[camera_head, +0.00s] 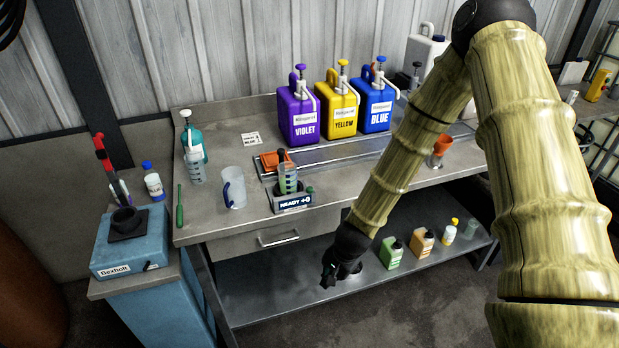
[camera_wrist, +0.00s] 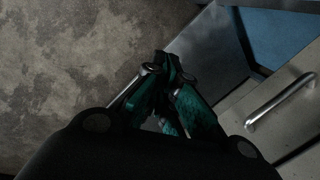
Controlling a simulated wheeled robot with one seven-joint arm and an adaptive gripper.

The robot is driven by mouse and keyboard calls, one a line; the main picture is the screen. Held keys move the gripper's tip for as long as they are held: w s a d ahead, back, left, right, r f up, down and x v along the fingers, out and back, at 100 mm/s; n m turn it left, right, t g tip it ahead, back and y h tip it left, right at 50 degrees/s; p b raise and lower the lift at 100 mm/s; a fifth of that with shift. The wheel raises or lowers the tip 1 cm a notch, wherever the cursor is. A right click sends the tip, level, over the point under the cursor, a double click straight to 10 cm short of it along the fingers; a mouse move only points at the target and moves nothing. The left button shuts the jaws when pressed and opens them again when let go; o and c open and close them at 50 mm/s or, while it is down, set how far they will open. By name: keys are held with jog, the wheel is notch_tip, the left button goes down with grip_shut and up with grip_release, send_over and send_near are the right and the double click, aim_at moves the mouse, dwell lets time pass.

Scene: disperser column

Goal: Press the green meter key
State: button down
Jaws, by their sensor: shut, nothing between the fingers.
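The meter (camera_head: 291,204) sits near the front edge of the metal bench, its dark display reading "READY" with a "0". A small green key (camera_head: 310,190) shows at its right end. A clear beaker with green graduations (camera_head: 288,180) stands on the meter. My gripper (camera_head: 328,280) hangs in front of the bench, below the worktop and well below the key. It also shows in the wrist view (camera_wrist: 166,62), with its fingers together and empty. The key is not in the wrist view.
A drawer handle (camera_head: 278,239) is near my gripper. Violet (camera_head: 298,113), yellow (camera_head: 339,109) and blue (camera_head: 375,105) jugs stand behind the meter. A clear pitcher (camera_head: 234,188) and green screwdriver (camera_head: 180,207) are to its left. Several bottles stand on the lower shelf (camera_head: 290,290).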

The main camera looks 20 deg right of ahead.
jog(key=w+r+m+t+y+p, duration=0.1)
jog(key=w+r+m+p, duration=0.1)
jog(key=w+r, duration=0.45)
jog(key=w+r+m+t+y+p, duration=0.15)
jog(key=w+r, duration=0.25)
jog(key=r, duration=0.5)
notch_tip(320, 180, up, 16)
jog(key=m+t+y+p, duration=0.2)
jog(key=m+p, duration=0.1)
send_over(308, 190)
jog(key=shift+f, duration=0.15)
jog(key=shift+f, duration=0.15)
notch_tip(308, 190, down, 9)
jog(key=b, duration=0.8)
jog(key=shift+f+b, duration=0.25)
jog(key=shift+b, duration=0.15)
